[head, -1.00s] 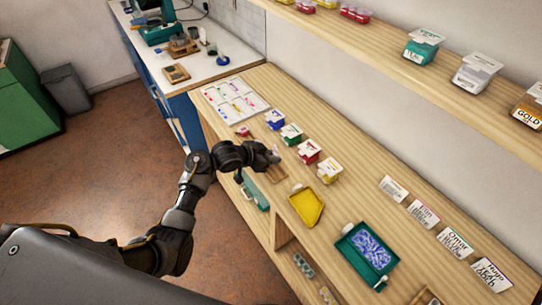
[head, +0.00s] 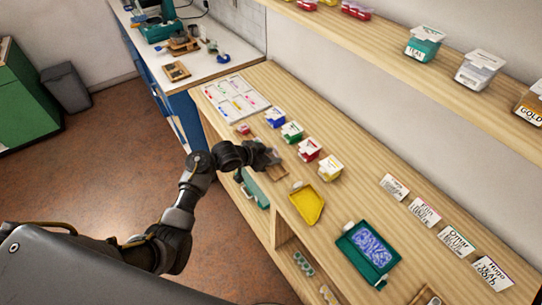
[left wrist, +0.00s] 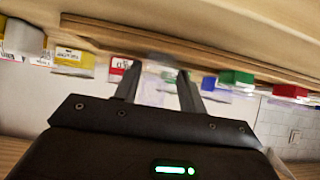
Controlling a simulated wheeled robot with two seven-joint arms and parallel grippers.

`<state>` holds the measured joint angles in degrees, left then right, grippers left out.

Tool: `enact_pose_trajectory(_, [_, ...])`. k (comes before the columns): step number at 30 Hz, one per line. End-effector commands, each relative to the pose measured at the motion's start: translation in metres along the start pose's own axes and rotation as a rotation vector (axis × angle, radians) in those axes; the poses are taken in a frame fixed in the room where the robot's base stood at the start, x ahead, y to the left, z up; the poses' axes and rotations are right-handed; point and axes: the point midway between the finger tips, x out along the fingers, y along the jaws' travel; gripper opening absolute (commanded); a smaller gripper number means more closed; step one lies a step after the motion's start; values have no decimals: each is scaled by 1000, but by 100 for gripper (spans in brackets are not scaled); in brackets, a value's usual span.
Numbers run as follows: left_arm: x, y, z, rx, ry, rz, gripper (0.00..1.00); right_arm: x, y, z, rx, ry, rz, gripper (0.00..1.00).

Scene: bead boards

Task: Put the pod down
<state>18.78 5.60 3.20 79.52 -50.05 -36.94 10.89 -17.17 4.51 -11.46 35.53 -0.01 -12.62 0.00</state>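My left gripper (head: 268,158) is low over the bench, left of the red pod (head: 309,149) and in front of the green pod (head: 292,132). In the left wrist view its two fingers (left wrist: 157,88) stand apart on either side of a pale, see-through pod (left wrist: 157,97). The fingers seem closed on its sides. In the head view the gripper mostly hides this pod. I cannot tell whether its base touches the surface below. My right gripper is not in view.
A blue pod (head: 275,117) and a yellow pod (head: 330,167) stand in the same row. A yellow tray (head: 306,203) and a teal tray (head: 350,236) of blue beads lie to the right. A patterned white sheet (head: 237,99) lies beyond. A shelf (head: 385,42) runs above.

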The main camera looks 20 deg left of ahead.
Motion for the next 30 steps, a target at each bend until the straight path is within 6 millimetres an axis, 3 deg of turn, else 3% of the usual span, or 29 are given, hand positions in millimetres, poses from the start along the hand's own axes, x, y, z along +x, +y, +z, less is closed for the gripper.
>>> enact_pose_trajectory(1, [3, 7, 7, 1, -14, 15, 50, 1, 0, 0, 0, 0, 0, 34])
enact_pose_trajectory(14, [5, 12, 10, 3, -21, 25, 50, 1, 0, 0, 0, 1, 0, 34])
enact_pose_trajectory(19, [0, 12, 1, 2, -20, 25, 50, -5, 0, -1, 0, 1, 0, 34])
enact_pose_trajectory(23, [-20, 8, -2, 5, -16, 18, 50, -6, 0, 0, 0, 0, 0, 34])
enact_pose_trajectory(30, [-76, 4, -5, 5, -12, 9, 50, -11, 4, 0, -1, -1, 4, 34])
